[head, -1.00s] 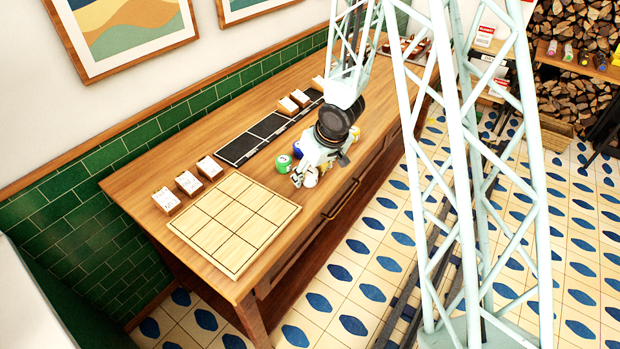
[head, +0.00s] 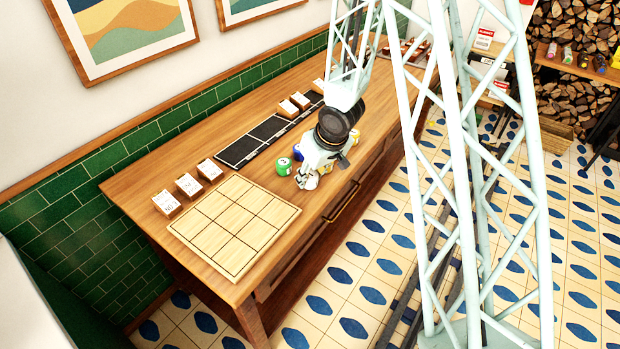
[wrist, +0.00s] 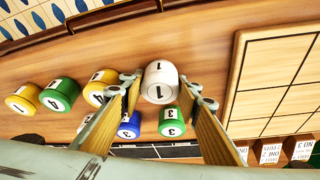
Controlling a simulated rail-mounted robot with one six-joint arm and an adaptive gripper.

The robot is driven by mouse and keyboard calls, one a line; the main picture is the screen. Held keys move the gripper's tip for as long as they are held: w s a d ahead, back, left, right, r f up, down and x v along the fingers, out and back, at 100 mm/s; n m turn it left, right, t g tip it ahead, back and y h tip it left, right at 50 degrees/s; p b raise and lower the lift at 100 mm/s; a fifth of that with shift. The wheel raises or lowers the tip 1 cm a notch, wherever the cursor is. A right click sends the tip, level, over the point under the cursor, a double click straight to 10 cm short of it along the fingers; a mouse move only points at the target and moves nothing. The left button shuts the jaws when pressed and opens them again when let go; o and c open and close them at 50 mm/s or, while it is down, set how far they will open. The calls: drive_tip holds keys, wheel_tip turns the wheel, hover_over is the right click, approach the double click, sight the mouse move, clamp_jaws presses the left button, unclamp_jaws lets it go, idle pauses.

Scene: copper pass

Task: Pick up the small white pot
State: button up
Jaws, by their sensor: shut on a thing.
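The small white pot (wrist: 160,82), marked with a 1, sits between the fingertips of my gripper (wrist: 162,84) in the wrist view. My gripper is shut on it, with one finger on each side. In the head view my gripper (head: 307,178) is low over the wooden table, beside the front edge. The white pot is hard to tell from the pale gripper there. I cannot tell whether the pot touches the table.
A green pot (wrist: 171,121) marked 3 and a blue pot (wrist: 129,125) stand close by. Several yellow and green pots stand left in the wrist view, including a green one (wrist: 60,94). A grid board (head: 235,225) lies left of my gripper, with white-labelled blocks (head: 188,184) behind it.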

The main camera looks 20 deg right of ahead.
sight(310, 174)
drive_tip(key=shift+r, duration=0.15)
drive_tip(key=shift+r+p, duration=3.5)
drive_tip(key=shift+r, duration=1.35)
drive_tip(key=shift+a, duration=0.1)
drive_tip(key=s+a+f+n+b, duration=0.1)
drive_tip(key=s+a+n+b, duration=0.1)
drive_tip(key=s+a, duration=0.4)
drive_tip(key=s+a+f+n+g+y+b, duration=0.1)
drive_tip(key=s+a+n+b, duration=0.1)
drive_tip(key=s+a, duration=0.5)
drive_tip(key=s+a+f+n+b, duration=0.1)
drive_tip(key=s+a, duration=0.6)
drive_tip(key=a, duration=0.9)
drive_tip(key=shift+a+n+y+b, duration=0.15)
drive_tip(key=shift+n+y+b, duration=0.25)
drive_tip(key=shift+b, duration=0.5)
drive_tip(key=shift+s+a, duration=0.45)
drive_tip(key=shift+s, duration=0.15)
drive_tip(key=shift+w, duration=0.15)
